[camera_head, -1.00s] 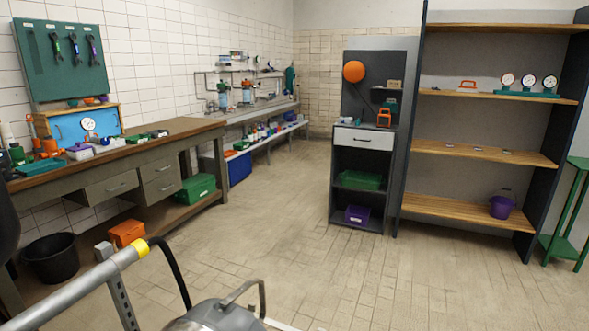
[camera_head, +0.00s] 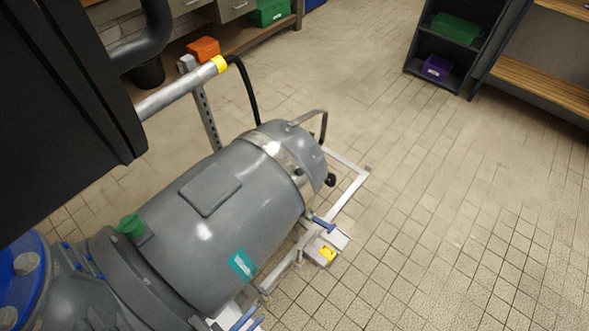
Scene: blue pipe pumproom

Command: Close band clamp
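A grey motor (camera_head: 215,215) lies at an angle across the lower left, on a pale metal frame. A shiny metal band (camera_head: 273,150) runs around it near its far end; it looks like the band clamp. A small blue lever (camera_head: 322,223) shows at the lower end of the band. I cannot tell from here whether the band's latch is open or shut. My gripper is not in view. A large black shape at the upper left hides part of the scene and may be part of my arm.
A blue flange (camera_head: 25,270) is at the left edge. A box with a yellow label (camera_head: 328,253) sits by the frame. The tiled floor to the right is clear.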

